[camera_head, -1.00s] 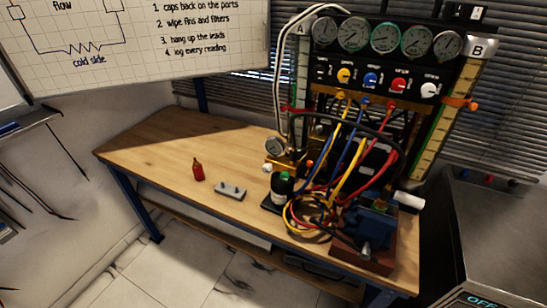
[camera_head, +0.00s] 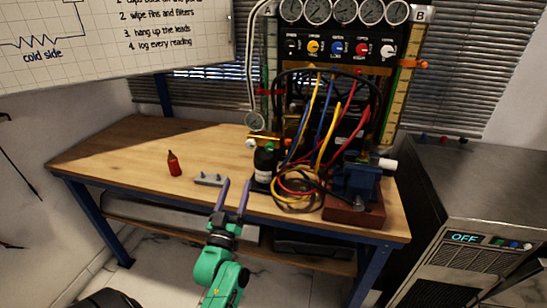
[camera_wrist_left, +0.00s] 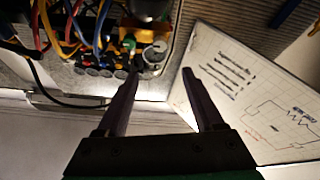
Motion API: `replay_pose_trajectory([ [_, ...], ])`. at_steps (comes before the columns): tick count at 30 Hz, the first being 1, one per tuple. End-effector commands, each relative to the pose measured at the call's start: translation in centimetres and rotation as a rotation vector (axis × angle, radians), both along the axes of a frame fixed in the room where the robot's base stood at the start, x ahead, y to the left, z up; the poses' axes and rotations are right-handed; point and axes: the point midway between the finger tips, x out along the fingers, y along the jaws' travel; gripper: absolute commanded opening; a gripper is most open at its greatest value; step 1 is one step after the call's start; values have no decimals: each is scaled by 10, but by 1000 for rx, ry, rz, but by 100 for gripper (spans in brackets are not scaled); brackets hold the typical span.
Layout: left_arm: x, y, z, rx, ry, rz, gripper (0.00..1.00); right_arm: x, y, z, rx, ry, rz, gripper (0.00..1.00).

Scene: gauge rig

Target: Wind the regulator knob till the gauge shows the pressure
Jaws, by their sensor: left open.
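The regulator on the left of the gauge rig has a small round gauge (camera_head: 255,122) and a brass body, with a white knob (camera_head: 250,143) at its left. The small gauge also shows in the left wrist view (camera_wrist_left: 154,53), near the left fingertip; its reading is too small to tell. My right gripper is in neither view.
A red bottle (camera_head: 174,163) and a grey block (camera_head: 210,180) stand on the wooden bench (camera_head: 120,150). The bench's left part is clear.

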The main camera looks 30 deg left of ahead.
Motion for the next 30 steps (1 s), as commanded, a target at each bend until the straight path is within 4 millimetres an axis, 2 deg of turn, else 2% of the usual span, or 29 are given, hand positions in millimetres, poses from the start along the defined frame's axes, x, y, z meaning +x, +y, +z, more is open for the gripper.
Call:
replay_pose_trajectory([
  [4,20,7,13,1,-2,-1,69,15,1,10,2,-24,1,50],
  [7,43,16,24,1,-2,-3,69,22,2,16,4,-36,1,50],
  [12,83,32,40,1,2,-3,69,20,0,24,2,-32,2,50],
  [16,108,42,49,1,3,-3,69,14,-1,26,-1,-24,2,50],
  [21,123,48,54,0,5,-3,69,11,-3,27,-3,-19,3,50],
  [28,124,48,53,0,6,-4,69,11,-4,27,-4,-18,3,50],
  [29,124,48,53,0,6,-4,61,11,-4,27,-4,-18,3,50],
  [30,124,48,53,0,6,-4,46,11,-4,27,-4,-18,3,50],
])
